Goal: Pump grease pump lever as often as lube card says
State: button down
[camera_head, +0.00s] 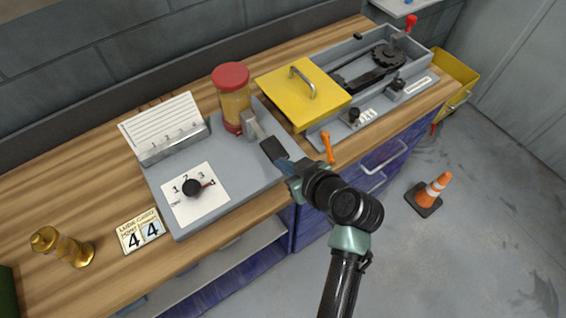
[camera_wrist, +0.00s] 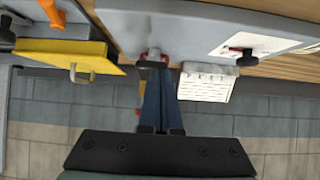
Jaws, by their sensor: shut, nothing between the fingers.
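The grease pump is a grey base plate (camera_head: 236,198) with a jar (camera_head: 235,107) of amber grease, red at lid and foot, and a grey block (camera_head: 256,126) in front of it. My gripper (camera_head: 277,154) is shut and empty, close to the grey block. In the wrist view its blue fingers (camera_wrist: 156,66) lie together in front of the jar.
A black knob (camera_head: 192,187) with a red pointer sits on a plate marked 1, 2, 3. A lined paper (camera_head: 160,120) stands behind it in a metal holder. A yellow lid (camera_head: 303,92), an orange-handled tool (camera_head: 328,147) and a grey tray lie right.

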jog(key=shift+f+t+y+b, duration=0.6)
jog(key=shift+f+b, duration=1.25)
jog(key=shift+b, duration=1.25)
jog(key=f+b, duration=0.1)
jog(key=b, duration=0.1)
jog(key=shift+f+b, duration=0.3)
jog(key=shift+f, duration=0.05)
